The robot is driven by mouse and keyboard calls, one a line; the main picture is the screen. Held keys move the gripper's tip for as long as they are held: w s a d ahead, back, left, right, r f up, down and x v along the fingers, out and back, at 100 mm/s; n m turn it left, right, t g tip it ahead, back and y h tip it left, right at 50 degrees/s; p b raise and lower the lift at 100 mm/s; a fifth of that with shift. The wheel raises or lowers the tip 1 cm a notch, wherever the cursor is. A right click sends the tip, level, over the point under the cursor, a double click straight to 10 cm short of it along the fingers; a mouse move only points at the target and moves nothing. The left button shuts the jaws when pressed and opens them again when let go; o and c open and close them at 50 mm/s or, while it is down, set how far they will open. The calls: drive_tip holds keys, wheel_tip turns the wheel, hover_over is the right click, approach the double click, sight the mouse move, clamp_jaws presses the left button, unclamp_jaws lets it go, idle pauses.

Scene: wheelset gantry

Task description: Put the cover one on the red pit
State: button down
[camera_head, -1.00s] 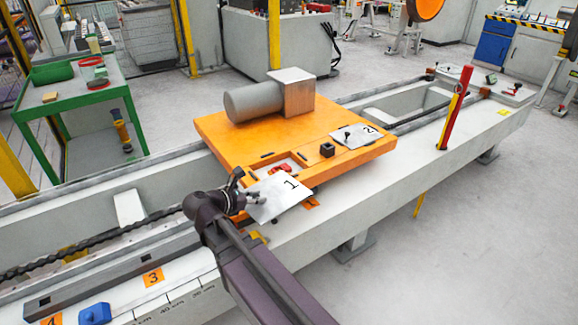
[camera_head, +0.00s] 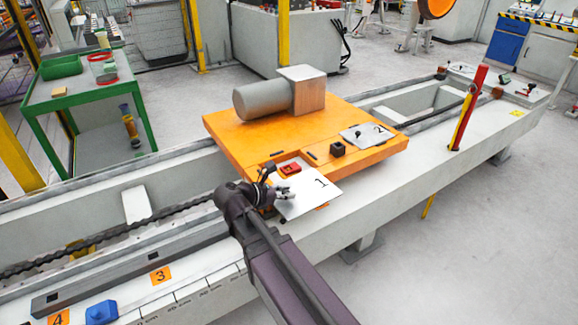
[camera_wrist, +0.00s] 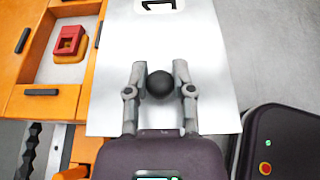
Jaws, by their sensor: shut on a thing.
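Cover one is a pale grey plate marked "1" (camera_head: 310,197), with a round black knob (camera_wrist: 159,84) in the wrist view. My gripper (camera_head: 283,193) is shut on the knob and holds the plate at the front left corner of the orange platform (camera_head: 235,131). In the wrist view my gripper (camera_wrist: 159,82) has a finger on each side of the knob. The red pit is a pale recess (camera_wrist: 50,72) in the platform with a red block (camera_wrist: 69,39) inside; the block also shows in the head view (camera_head: 290,169). The plate lies right of the recess in the wrist view, largely beside it.
Cover two (camera_head: 358,138) lies on the platform's right part. A small black block (camera_head: 338,149) stands near it. A grey cylinder with a box-shaped end (camera_head: 262,100) sits at the back. A red and yellow post (camera_head: 467,110) stands on the rail to the right.

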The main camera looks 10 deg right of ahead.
drive_tip(key=shift+w+a+r, duration=0.1)
drive_tip(key=shift+w+a, duration=0.15)
drive_tip(key=shift+w, duration=0.6)
drive_tip(key=shift+w+a+r, duration=0.1)
drive_tip(key=shift+w+a, duration=0.1)
drive_tip(key=shift+w, duration=0.6)
drive_tip(key=shift+w+a, duration=0.25)
drive_tip(key=shift+w, duration=0.6)
drive_tip(key=b, duration=0.1)
hover_over(275, 177)
drive_tip(key=shift+f+g, duration=0.3)
drive_tip(key=shift+f, duration=0.45)
drive_tip(key=shift+f+b, duration=1.8)
drive_tip(key=shift+b, duration=0.1)
drive_tip(key=shift+f, duration=0.15)
